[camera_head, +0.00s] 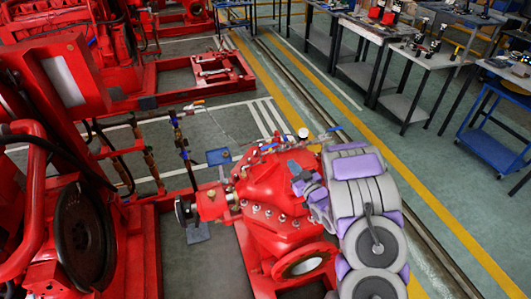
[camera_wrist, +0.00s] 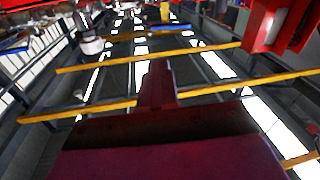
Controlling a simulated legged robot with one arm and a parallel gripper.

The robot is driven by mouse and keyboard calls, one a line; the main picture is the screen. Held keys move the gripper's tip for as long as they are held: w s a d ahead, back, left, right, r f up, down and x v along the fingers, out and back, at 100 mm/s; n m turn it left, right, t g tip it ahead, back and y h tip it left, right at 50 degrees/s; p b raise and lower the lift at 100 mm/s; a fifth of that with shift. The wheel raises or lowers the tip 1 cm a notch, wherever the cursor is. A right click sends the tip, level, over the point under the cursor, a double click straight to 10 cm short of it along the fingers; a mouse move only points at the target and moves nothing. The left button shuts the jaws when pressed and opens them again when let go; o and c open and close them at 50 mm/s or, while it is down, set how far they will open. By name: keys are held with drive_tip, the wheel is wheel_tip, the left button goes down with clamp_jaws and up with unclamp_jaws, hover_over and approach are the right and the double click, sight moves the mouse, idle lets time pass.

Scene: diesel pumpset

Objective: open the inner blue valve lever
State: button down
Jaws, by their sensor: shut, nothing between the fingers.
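A blue lever (camera_head: 270,146) shows on the top rear of the red pump casing (camera_head: 275,182) in the head view. A second blue lever (camera_head: 331,133) is further right, past the round gauge (camera_head: 303,132). I cannot tell which of the two is the inner one. My gripper (camera_head: 294,166) is above the pump casing, in front of the levers and apart from them. In the wrist view my gripper (camera_wrist: 157,75) is shut and empty, pointing up the picture. A blue bar-like shape (camera_wrist: 140,34) lies beyond it, blurred.
In the wrist view a white round part (camera_wrist: 91,44), probably the gauge, is at upper left, and red machinery (camera_wrist: 285,22) at upper right. Worktables (camera_head: 425,58) stand at back right, beyond clear floor.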

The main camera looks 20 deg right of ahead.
drive_tip(key=s+a+f+y, duration=0.1)
drive_tip(key=s, duration=0.2)
drive_tip(key=b, duration=0.3)
approach(267, 148)
drive_tip(key=d+x, duration=0.1)
drive_tip(key=x, duration=0.5)
drive_tip(key=shift+w+m+g, duration=0.3)
drive_tip(key=shift+w, duration=0.25)
drive_tip(key=shift+w+a+r+p, duration=0.1)
drive_tip(key=shift+w+a+p, duration=0.55)
drive_tip(key=shift+p, duration=0.4)
